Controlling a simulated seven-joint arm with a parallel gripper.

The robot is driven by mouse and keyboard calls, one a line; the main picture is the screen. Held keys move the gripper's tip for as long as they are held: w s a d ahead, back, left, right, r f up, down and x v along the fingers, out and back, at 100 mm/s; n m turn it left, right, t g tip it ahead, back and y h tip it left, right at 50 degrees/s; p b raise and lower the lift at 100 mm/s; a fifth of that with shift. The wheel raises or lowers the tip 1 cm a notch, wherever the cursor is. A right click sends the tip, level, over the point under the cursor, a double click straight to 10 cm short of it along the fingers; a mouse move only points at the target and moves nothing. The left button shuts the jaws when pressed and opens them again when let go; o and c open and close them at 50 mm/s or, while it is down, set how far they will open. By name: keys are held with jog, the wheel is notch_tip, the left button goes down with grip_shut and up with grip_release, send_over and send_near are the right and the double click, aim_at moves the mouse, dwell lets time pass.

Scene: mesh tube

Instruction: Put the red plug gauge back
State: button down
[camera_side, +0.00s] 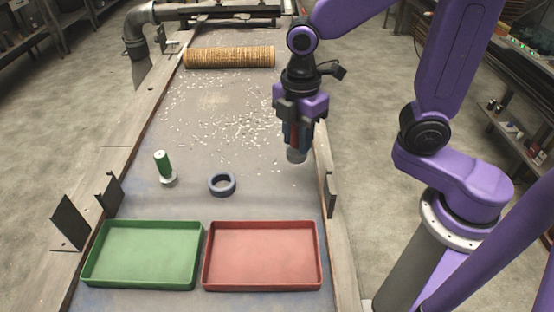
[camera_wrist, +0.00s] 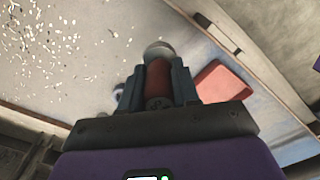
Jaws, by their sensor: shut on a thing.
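My gripper (camera_side: 297,130) is shut on the red plug gauge (camera_wrist: 158,80), whose red handle sits between the fingers in the wrist view. Its grey metal end (camera_side: 296,156) points down in the side view, held above the right part of the bench. A green plug gauge (camera_side: 163,161) stands upright on the left with a pale round base. A blue ring (camera_side: 222,184) lies on the bench to the left of my gripper and nearer the trays; I cannot tell what is inside it. The red tray (camera_side: 263,284) and the green tray (camera_side: 142,285) lie at the near end.
A tan mesh tube (camera_side: 229,57) lies across the far part of the bench. Many small pale chips are scattered between it and the gauges. Raised wooden edges run along both sides, with dark brackets (camera_side: 70,222) at the left and one (camera_side: 330,195) at the right.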

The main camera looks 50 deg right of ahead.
jog(key=w+f, duration=0.1)
jog(key=w+a+f, duration=0.1)
jog(key=f, duration=0.1)
jog(key=w+f, duration=0.1)
jog(key=f, duration=0.1)
jog(key=shift+w+a, duration=0.25)
jog(key=shift+w, duration=0.15)
jog(key=shift+w+a+f, duration=0.1)
jog(key=shift+f, duration=1.6)
jog(key=shift+f, duration=0.15)
jog(key=c, duration=0.8)
grip_release()
notch_tip(320, 180, up, 12)
jog(key=s+d+f+m, duration=0.1)
jog(key=s+d, duration=0.2)
jog(key=s, duration=0.3)
jog(key=s+d+m, duration=0.2)
jog(key=s+d, duration=0.1)
jog(key=s, duration=0.4)
jog(key=s+d+f+m, duration=0.1)
jog(key=s+d+m, duration=0.1)
jog(key=s, duration=0.4)
jog(key=shift+s+d+f, duration=0.15)
jog(key=shift+s+d, duration=0.05)
jog(key=shift+d, duration=0.25)
jog(key=shift+s+d+f, duration=0.15)
jog(key=shift+d, duration=0.3)
